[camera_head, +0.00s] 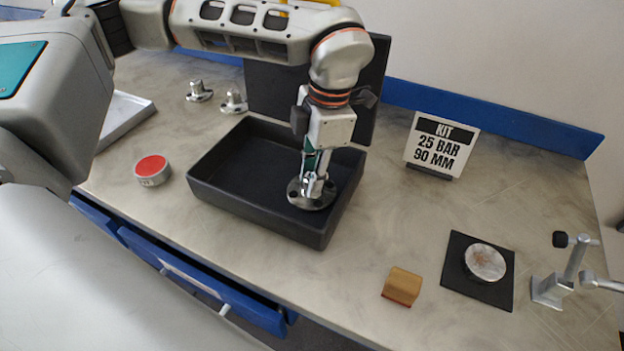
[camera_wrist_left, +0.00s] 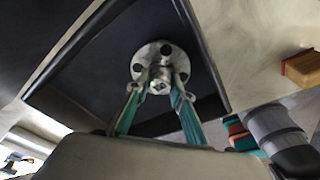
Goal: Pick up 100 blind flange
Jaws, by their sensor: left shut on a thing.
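The blind flange (camera_head: 304,200) is a round grey metal disc with dark bolt holes and a knob or stub at its centre. It is inside the black tray (camera_head: 218,197), toward the tray's right side. My left gripper (camera_head: 313,187) points down over it and is shut on its central part. The flange (camera_wrist_left: 145,64) also shows in the left wrist view, with the fingertips of my left gripper (camera_wrist_left: 160,88) on both sides of its centre. I cannot tell whether the flange touches the tray floor. My right gripper is not in view.
A sign (camera_head: 440,145) reading "KIT 25 BAR 90 MM" stands at the back right. A red-topped puck (camera_head: 152,170) lies left of the tray. Two small metal flanged parts (camera_head: 199,92) stand behind. A wooden block (camera_head: 402,286), a disc (camera_head: 485,262) on a black pad and a metal stand (camera_head: 550,290) are at right.

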